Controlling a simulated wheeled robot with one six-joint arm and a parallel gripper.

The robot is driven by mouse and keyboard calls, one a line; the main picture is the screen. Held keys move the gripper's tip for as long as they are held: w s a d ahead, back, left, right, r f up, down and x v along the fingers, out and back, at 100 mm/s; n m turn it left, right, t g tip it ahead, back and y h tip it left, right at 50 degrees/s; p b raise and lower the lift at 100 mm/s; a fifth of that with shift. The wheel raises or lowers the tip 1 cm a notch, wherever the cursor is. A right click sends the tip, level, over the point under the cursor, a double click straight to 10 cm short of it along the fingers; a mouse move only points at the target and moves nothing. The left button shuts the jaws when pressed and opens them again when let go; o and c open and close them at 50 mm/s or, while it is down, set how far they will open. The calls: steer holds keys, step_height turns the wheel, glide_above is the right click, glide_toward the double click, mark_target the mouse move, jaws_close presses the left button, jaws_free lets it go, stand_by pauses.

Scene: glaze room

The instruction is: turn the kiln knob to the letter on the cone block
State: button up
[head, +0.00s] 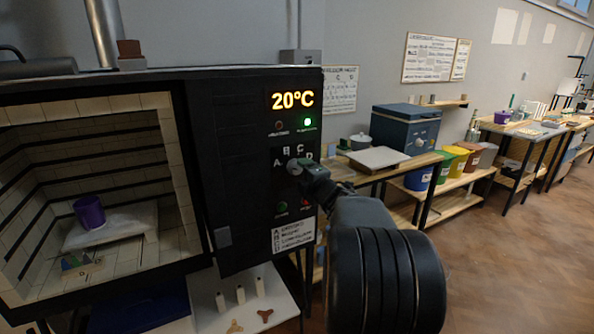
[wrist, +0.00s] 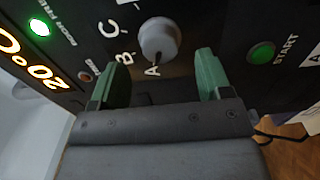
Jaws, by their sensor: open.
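The kiln knob (wrist: 160,40) is a round grey dial on the black control panel; it also shows in the head view (head: 294,165). Letters A, B and C show beside it in the wrist view, and A to D in the head view. A small dark mark on its rim seems to face A. My gripper (wrist: 163,56) is open, its green fingers on either side of the knob and apart from it. In the head view my gripper (head: 308,174) partly covers the dial area. The cone block (head: 82,264) with small coloured cones sits on the kiln floor; its letter is too small to read surely.
The kiln chamber is open at left, with a purple cup (head: 90,212) on a white shelf (head: 112,232). The display (head: 292,100) reads 20°C and a green lamp is lit. A START button (wrist: 261,52) is right of the knob. Benches stand at right.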

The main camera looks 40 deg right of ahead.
mark_target(298, 170)
steer(key=shift+w+d, duration=0.15)
steer(key=shift+w, duration=0.95)
steer(key=shift+w+d, duration=0.15)
steer(key=shift+w, duration=0.9)
steer(key=c, duration=0.8)
